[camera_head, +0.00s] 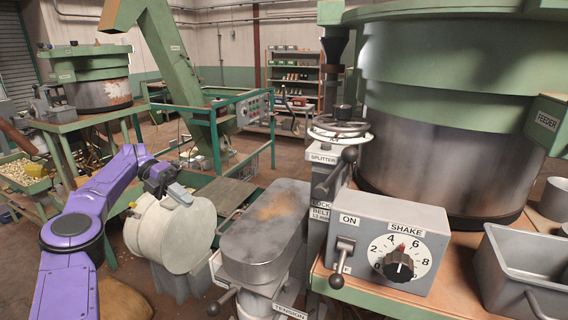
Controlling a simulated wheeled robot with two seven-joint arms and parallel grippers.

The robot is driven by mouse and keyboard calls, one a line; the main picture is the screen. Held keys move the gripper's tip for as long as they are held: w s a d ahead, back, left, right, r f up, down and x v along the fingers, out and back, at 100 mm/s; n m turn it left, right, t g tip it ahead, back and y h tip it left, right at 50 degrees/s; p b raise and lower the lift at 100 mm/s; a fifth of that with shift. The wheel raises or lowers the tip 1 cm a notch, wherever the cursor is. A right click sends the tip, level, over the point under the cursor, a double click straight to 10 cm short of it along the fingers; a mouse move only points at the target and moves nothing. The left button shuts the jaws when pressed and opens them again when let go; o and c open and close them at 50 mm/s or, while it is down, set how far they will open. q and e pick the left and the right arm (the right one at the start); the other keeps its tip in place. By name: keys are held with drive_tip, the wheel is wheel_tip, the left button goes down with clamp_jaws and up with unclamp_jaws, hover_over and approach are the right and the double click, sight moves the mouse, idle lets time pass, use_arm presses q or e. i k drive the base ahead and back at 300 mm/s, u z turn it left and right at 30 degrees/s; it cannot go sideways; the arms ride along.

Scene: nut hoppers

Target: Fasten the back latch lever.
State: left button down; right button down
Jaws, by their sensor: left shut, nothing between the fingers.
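My left gripper (180,194) reaches in from the left on the purple arm. It is shut and empty, at the top of a pale round drum (160,240); I cannot tell whether it touches the drum. No part is clearly marked as the back latch lever. A lever with a black ball knob (349,154) stands by the SPLITTER label, above a LOCK BELT label (320,212). A third ball-knob lever (223,300) is by the TENSION label. My right gripper is out of view.
The SHAKE control box (375,225) and a grey bin (520,270) sit before the large green feeder bowl (450,75). A green frame (225,150) stands behind the drum.

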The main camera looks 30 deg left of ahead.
sight(213, 308)
drive_tip(key=k, duration=1)
